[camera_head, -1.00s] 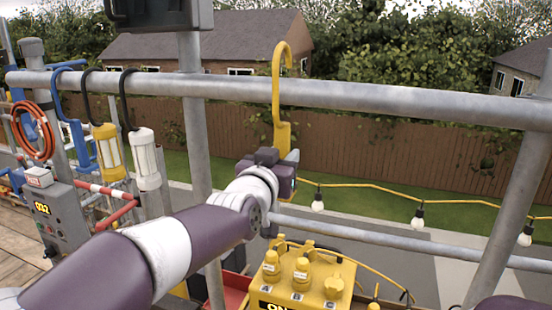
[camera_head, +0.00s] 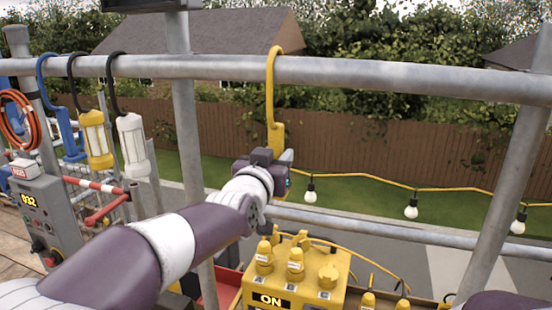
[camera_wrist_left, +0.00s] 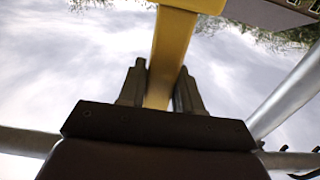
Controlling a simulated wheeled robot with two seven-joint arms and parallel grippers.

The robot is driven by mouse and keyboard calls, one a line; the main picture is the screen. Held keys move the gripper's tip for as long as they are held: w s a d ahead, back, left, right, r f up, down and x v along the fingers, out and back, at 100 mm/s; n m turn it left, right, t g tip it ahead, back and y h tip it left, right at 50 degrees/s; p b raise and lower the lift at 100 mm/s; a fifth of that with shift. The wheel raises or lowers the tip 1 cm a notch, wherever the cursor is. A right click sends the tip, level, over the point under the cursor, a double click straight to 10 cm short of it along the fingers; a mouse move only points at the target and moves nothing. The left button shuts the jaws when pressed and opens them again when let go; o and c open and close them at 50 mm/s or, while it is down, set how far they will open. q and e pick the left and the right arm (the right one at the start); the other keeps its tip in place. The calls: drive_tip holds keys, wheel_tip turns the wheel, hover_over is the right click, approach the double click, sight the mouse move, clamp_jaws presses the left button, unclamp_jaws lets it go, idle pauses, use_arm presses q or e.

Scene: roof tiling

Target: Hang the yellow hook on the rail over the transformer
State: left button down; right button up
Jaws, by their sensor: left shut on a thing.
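The yellow hook (camera_head: 274,100) is upright at the grey top rail (camera_head: 390,77), with its curved top over the rail and its shank hanging down in front. I cannot tell whether the hook's bend rests on the rail. My left gripper (camera_head: 279,160) is shut on the lower end of the hook, below the rail. In the left wrist view the yellow shank (camera_wrist_left: 170,50) runs up from between the two dark fingers (camera_wrist_left: 160,88). The yellow transformer (camera_head: 297,275) stands below, marked ON. My right gripper is not in view.
Blue, yellow and white lamps or tools hang on black and blue hooks at the rail's left, such as the white lamp (camera_head: 133,145). A grey post (camera_head: 183,110) stands left of the hook. A bulb string (camera_head: 400,187) runs to the right. The rail right of the hook is bare.

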use_arm(q)
drive_tip(key=c, duration=0.7)
unclamp_jaws()
drive_tip(key=shift+s+a+f+b, duration=0.1)
drive_tip(key=shift+s+b, duration=0.25)
drive_tip(key=b+v, duration=0.4)
drive_tip(key=v, duration=0.8)
drive_tip(key=s+a+f+g+y, duration=0.15)
drive_tip(key=f+g, duration=0.25)
drive_tip(key=f, duration=0.7)
drive_tip(key=s+a+f+g+y, duration=0.1)
drive_tip(key=s+f+g, duration=0.3)
drive_tip(key=f, duration=0.8)
drive_tip(key=s+a+f+n+g+y, duration=0.1)
drive_tip(key=s+a+f+g, duration=0.1)
drive_tip(key=s+a+f, duration=0.1)
drive_tip(key=s+a+f+n+g+y, duration=0.1)
drive_tip(key=s+a+f+g, duration=0.2)
drive_tip(key=f, duration=0.5)
drive_tip(key=s+a+f+n+g+y, duration=0.1)
drive_tip(key=s+a+f+g, duration=0.2)
drive_tip(key=s+a+f, duration=0.2)
drive_tip(key=shift+a+f, duration=0.15)
drive_tip(key=shift+a, duration=0.35)
